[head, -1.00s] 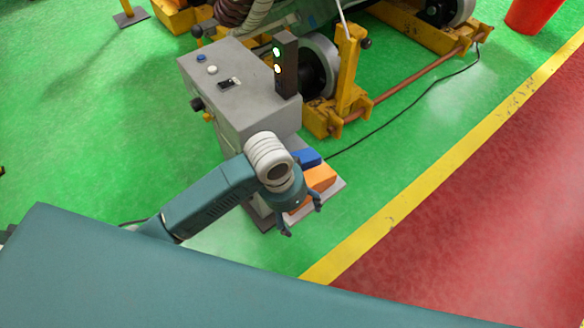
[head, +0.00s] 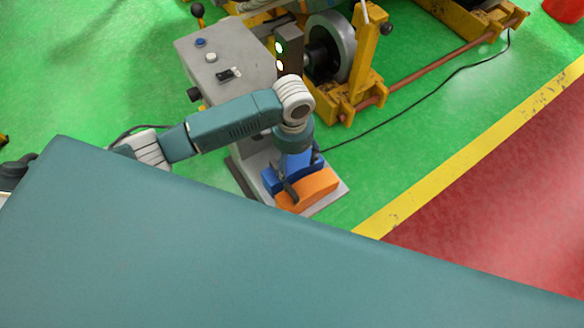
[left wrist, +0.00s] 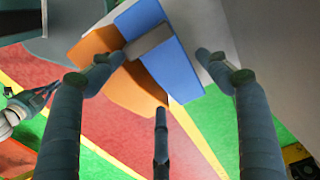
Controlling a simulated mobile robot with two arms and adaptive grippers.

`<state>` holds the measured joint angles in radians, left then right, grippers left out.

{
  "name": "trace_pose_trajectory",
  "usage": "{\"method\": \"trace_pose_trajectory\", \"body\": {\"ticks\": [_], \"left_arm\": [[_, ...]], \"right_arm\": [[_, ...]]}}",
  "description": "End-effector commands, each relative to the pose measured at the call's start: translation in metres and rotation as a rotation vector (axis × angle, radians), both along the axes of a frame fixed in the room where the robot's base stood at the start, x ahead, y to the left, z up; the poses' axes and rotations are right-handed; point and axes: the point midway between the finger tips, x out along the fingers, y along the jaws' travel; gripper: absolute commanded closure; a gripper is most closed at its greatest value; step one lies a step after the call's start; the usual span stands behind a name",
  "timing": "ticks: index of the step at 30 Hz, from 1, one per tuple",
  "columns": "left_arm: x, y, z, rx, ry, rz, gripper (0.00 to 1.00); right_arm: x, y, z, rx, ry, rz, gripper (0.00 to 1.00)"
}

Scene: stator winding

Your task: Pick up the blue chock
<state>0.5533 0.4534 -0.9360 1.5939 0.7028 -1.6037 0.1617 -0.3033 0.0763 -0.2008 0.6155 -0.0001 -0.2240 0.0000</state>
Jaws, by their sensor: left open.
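The blue chock (head: 303,168) stands on a grey plate at the foot of a grey control box, beside an orange chock (head: 310,188). My left gripper (head: 304,174) is open just above the blue chock, its fingers reaching down on either side and partly covering it. In the left wrist view the blue chock (left wrist: 172,66) lies between my left gripper's spread fingertips (left wrist: 160,57), with the orange chock (left wrist: 118,82) against its left side. I cannot tell whether a finger touches it. My right gripper (left wrist: 32,100) shows small at the left edge of that view.
The grey control box (head: 225,62) with buttons and lit lamps stands right behind the chocks. A yellow frame (head: 365,70) with a grey wheel is beyond it. A black cable (head: 420,100) runs over the green floor. Open floor lies to the right.

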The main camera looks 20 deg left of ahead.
Motion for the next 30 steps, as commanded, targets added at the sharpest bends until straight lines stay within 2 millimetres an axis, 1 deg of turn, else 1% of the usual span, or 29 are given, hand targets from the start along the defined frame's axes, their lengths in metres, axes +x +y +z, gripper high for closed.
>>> {"method": "trace_pose_trajectory", "body": {"ticks": [1, 2, 3, 5, 8, 12, 15, 18, 23, 24, 26, 27, 30], "left_arm": [[0.001, 0.000, -0.005, 0.000, -0.001, 0.001, 0.24], [0.001, 0.000, -0.007, 0.000, -0.003, 0.001, 0.24], [0.001, 0.000, -0.009, 0.000, -0.004, 0.000, 0.24], [0.001, 0.000, -0.012, 0.000, -0.003, 0.000, 0.24], [0.000, -0.001, -0.024, 0.001, -0.001, 0.000, 0.24], [-0.001, -0.003, -0.047, 0.002, -0.001, 0.001, 0.24], [0.000, -0.003, -0.057, 0.000, -0.003, 0.000, 0.24], [0.000, -0.003, -0.062, 0.001, -0.004, 0.000, 0.24], [0.000, -0.003, -0.062, 0.000, -0.005, -0.001, 0.24], [0.000, -0.003, -0.062, 0.000, -0.005, -0.001, 0.26], [0.000, -0.003, -0.062, 0.000, -0.005, 0.000, 0.38], [0.000, -0.003, -0.062, 0.000, -0.005, 0.000, 0.46], [0.000, -0.003, -0.062, 0.000, -0.005, 0.000, 0.65]], "right_arm": [[-0.013, -0.001, 0.000, -0.002, 0.018, 0.000, 1.00], [-0.018, -0.001, -0.001, -0.002, 0.025, 0.000, 1.00], [-0.023, -0.002, -0.001, -0.003, 0.032, 0.000, 1.00], [-0.026, -0.002, 0.000, -0.003, 0.034, 0.000, 1.00], [-0.017, -0.002, 0.005, -0.003, 0.022, 0.000, 1.00], [0.013, -0.001, 0.010, 0.000, -0.020, 0.001, 1.00], [0.025, -0.001, 0.012, 0.002, -0.041, 0.001, 1.00], [0.025, -0.002, 0.012, 0.000, -0.039, 0.001, 1.00], [0.014, -0.003, 0.010, -0.003, -0.021, 0.001, 1.00], [0.010, -0.004, 0.010, -0.003, -0.016, 0.001, 1.00], [0.005, -0.004, 0.010, -0.003, -0.009, 0.001, 1.00], [0.001, -0.004, 0.010, -0.004, -0.004, 0.001, 1.00], [-0.003, -0.004, 0.009, -0.005, 0.002, 0.001, 1.00]]}}
